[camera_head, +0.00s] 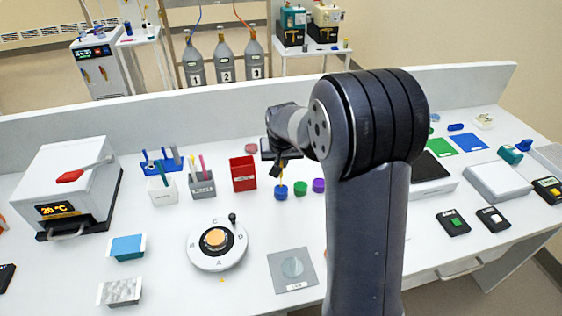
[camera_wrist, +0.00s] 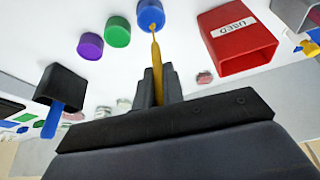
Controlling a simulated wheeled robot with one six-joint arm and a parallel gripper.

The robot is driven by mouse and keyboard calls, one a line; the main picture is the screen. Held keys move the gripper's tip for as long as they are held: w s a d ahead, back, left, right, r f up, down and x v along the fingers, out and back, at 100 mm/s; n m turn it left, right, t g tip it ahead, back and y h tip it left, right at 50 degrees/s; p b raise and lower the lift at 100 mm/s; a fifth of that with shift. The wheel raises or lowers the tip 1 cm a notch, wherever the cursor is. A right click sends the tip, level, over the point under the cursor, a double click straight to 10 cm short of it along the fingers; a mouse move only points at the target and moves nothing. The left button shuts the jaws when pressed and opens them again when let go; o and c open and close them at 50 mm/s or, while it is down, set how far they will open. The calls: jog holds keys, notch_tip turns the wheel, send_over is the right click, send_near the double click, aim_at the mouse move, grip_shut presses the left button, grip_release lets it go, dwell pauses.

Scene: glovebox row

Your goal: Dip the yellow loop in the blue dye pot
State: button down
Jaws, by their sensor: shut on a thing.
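The yellow loop (camera_wrist: 156,55) is a thin yellow stick held between the two dark fingers of my gripper (camera_wrist: 157,82). Its far end meets the blue dye pot (camera_wrist: 151,14) in the wrist view. In the head view the blue pot (camera_head: 281,194) stands just below my gripper (camera_head: 281,168), and the loop (camera_head: 281,181) points down at its top. I cannot tell how far the tip is inside the pot. The green pot (camera_head: 300,188) and purple pot (camera_head: 318,185) stand to its right. My arm hides part of the bench behind.
A red box marked USED (camera_wrist: 238,42) stands close to the blue pot, on its left in the head view (camera_head: 243,175). Pen holders (camera_head: 201,185), a round dial (camera_head: 217,244) and a grey plate (camera_head: 292,270) are further left and front. A black box with a blue stick (camera_wrist: 60,88) shows too.

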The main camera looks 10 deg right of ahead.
jog(key=shift+f+b, duration=0.5)
jog(key=shift+f, duration=0.1)
dwell(1.4)
jog(key=shift+r+p, duration=2.4)
jog(key=shift+r, duration=1.2)
jog(key=shift+s+f, duration=0.1)
jog(key=shift+s, duration=0.05)
